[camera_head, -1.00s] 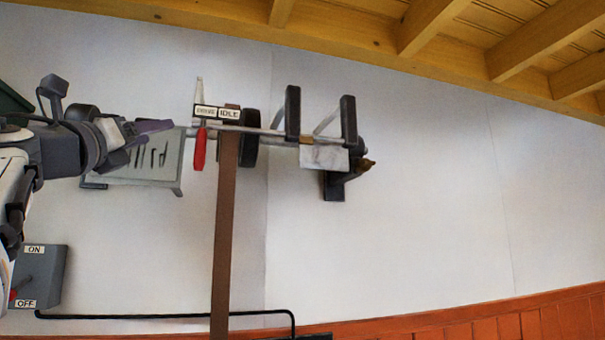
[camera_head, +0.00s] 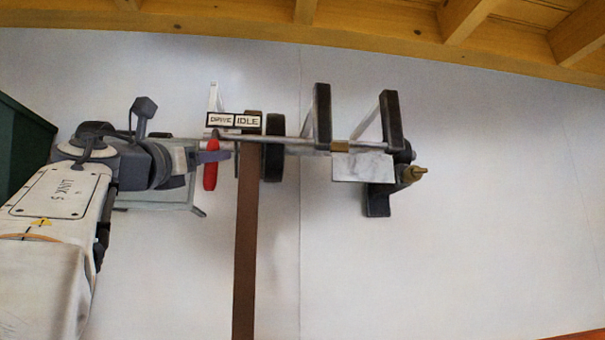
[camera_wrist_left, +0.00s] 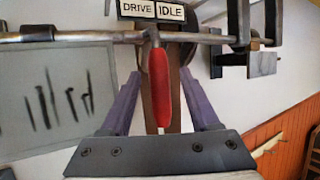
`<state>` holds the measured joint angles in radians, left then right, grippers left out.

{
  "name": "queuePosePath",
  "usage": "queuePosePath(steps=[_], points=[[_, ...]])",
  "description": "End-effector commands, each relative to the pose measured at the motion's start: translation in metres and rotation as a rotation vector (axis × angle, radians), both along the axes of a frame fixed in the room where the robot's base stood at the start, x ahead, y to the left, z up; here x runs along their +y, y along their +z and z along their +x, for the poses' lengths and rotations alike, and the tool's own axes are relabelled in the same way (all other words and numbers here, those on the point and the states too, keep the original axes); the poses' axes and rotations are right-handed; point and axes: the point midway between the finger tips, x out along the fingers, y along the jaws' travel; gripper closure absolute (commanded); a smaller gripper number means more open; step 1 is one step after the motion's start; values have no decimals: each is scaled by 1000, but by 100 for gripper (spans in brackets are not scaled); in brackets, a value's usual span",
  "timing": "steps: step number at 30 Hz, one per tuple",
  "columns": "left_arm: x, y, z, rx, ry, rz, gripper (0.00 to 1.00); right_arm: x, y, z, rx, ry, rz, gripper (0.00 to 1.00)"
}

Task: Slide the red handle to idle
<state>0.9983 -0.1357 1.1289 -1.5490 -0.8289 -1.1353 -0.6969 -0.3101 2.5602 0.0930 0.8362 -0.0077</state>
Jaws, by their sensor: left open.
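The red handle (camera_head: 210,165) hangs down from a horizontal metal rod (camera_head: 290,142), below the left part of the DRIVE label (camera_head: 220,120). The IDLE label (camera_head: 248,121) is to its right. My left gripper (camera_head: 218,156) comes in from the left and is at the handle's height. In the left wrist view its two purple fingers are open (camera_wrist_left: 162,78), one on each side of the red handle (camera_wrist_left: 159,90). The fingers look apart from the handle; contact is hard to judge. My right gripper is not in view.
A brown vertical belt (camera_head: 246,230) runs down right of the handle, with a dark wheel (camera_head: 273,148) beside it. Dark brackets (camera_head: 322,115) stand along the rod farther right. A grey panel with tools (camera_wrist_left: 55,95) hangs behind on the white wall.

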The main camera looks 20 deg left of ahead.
Motion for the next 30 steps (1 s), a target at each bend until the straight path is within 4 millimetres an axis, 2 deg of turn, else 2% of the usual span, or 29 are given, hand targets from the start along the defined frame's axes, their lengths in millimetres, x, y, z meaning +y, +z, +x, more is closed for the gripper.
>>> queuePosePath(steps=[1,9,20,21,23,24,26,30], points=[[0,10,11,1,-7,-3,38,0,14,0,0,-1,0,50],[4,21,43,0,1,-1,38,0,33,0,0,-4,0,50],[6,20,48,0,4,0,38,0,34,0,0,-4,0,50],[6,20,48,0,4,0,42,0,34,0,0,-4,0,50],[7,20,48,-1,5,0,65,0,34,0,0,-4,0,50],[7,20,48,-1,5,0,80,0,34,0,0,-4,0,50],[7,20,47,-1,5,0,100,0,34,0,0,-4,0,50],[7,20,47,-1,5,0,100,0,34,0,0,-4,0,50]])
